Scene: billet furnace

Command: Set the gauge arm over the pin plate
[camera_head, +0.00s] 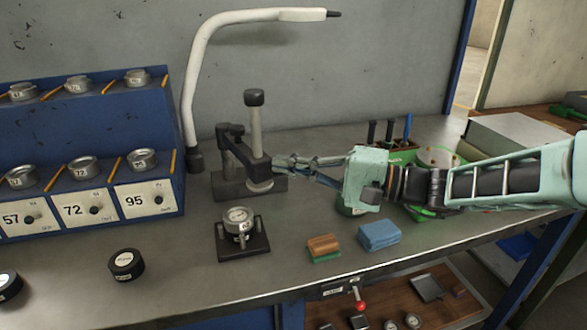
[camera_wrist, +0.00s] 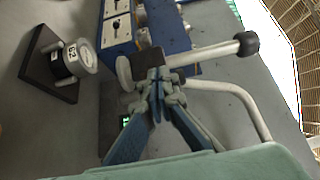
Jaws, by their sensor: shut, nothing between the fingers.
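The gauge stand has a dark base (camera_head: 228,187), a pale upright post (camera_head: 256,130) with a black knob (camera_head: 254,97), and a dark jointed gauge arm (camera_head: 233,147) reaching left and back from the post. In the wrist view the post (camera_wrist: 210,52) lies across the picture. My gripper (camera_head: 279,163) is just right of the post; its fingertips (camera_wrist: 158,74) are shut beside the post and a dark part of the stand. I cannot tell whether they touch. The dark square pin plate (camera_head: 244,249) is in front of the stand, with a round gauge marked 62 (camera_wrist: 68,58) on it.
A blue rack (camera_head: 175,135) with numbered gauges stands left. A white lamp (camera_head: 194,90) arches behind the stand. The bench between puck and plate is clear.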

